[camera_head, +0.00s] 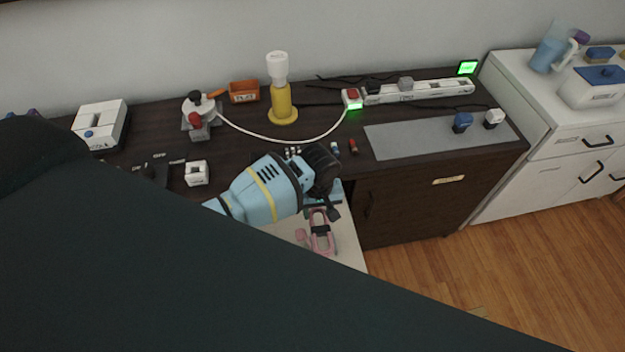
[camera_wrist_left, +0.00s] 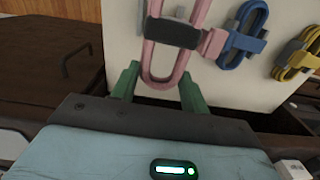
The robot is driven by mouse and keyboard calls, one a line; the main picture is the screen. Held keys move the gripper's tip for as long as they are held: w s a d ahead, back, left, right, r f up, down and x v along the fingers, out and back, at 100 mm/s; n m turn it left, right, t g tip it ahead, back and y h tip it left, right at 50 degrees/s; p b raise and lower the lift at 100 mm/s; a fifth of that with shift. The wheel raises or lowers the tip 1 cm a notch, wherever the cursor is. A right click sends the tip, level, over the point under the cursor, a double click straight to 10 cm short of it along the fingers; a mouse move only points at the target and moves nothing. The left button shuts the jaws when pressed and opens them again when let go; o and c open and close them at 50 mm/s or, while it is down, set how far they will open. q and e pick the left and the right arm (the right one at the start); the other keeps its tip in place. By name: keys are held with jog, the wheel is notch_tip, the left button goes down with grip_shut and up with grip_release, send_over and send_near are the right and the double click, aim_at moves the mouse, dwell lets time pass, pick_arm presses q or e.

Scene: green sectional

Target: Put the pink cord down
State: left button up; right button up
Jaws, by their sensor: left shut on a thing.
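My left gripper (camera_head: 322,198) reaches in from the left past the front edge of the dark cabinet and points down. It is shut on the pink cord (camera_head: 321,240), a looped bundle with a black band. In the left wrist view the pink cord (camera_wrist_left: 172,62) passes between the green fingers (camera_wrist_left: 158,92). Behind it is a pale panel (camera_wrist_left: 235,85), which the head view shows as a pale surface (camera_head: 350,252) below the cabinet top. Whether the cord touches this surface I cannot tell. My right gripper is not in view.
In the wrist view a blue cord (camera_wrist_left: 246,38) and a yellow cord (camera_wrist_left: 298,55) lie on the pale panel, right of the pink one. The cabinet top holds a yellow lamp (camera_head: 283,100), a power strip (camera_head: 420,92) and a grey mat (camera_head: 400,140). A large dark shape hides the lower left.

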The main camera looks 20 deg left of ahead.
pick_arm(q)
jog(key=s+a+r+m, duration=0.5)
jog(key=s+r+m, duration=0.1)
jog(key=s+r, duration=0.5)
jog(key=shift+s+r, duration=0.25)
jog(key=shift+s, duration=0.6)
